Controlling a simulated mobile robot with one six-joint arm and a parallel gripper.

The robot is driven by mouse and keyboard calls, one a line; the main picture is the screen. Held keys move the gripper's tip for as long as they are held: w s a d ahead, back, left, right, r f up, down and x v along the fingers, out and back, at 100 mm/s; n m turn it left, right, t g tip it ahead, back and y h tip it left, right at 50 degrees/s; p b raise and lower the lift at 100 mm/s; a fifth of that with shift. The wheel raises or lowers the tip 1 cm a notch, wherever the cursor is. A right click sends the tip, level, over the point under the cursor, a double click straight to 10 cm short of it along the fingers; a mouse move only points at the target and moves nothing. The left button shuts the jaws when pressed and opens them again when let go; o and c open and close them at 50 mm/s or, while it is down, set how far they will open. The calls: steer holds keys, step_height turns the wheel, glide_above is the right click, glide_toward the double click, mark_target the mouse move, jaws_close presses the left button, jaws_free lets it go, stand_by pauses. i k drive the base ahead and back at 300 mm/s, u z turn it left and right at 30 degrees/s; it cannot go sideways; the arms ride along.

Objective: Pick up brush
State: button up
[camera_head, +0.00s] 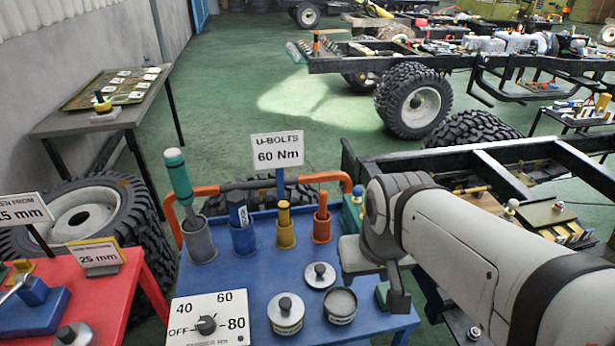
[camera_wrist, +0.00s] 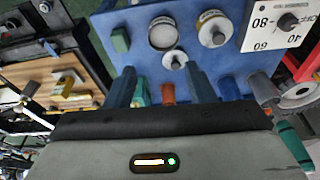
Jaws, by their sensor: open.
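I cannot tell for certain which thing is the brush. A teal-handled tool (camera_head: 178,177) stands upright, slightly tilted, in a grey cup (camera_head: 200,243) on the blue table. Beside it stand a blue holder (camera_head: 242,235), a yellow one (camera_head: 285,228) and an orange one (camera_head: 322,222), each with a piece in it. My gripper (camera_head: 392,290) is at the table's right side, partly hidden by my arm. In the wrist view my gripper (camera_wrist: 162,70) is open and empty above the table, its fingers apart with the orange holder (camera_wrist: 168,93) seen between them.
On the blue table (camera_head: 255,275) are two round tins (camera_head: 286,316) (camera_head: 341,305), a knobbed lid (camera_head: 320,274), a dial panel (camera_head: 208,320) and a sign (camera_head: 277,148). An orange rail (camera_head: 205,190) runs behind. A red table (camera_head: 110,300) is left; a chassis frame (camera_head: 480,158) is right.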

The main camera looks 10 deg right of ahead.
mark_target(323, 194)
steer(key=z, duration=0.05)
steer(key=k, duration=0.55)
steer(key=u, duration=2.45)
steer(key=k, duration=0.85)
steer(key=z, duration=1.9)
steer(key=i, duration=1)
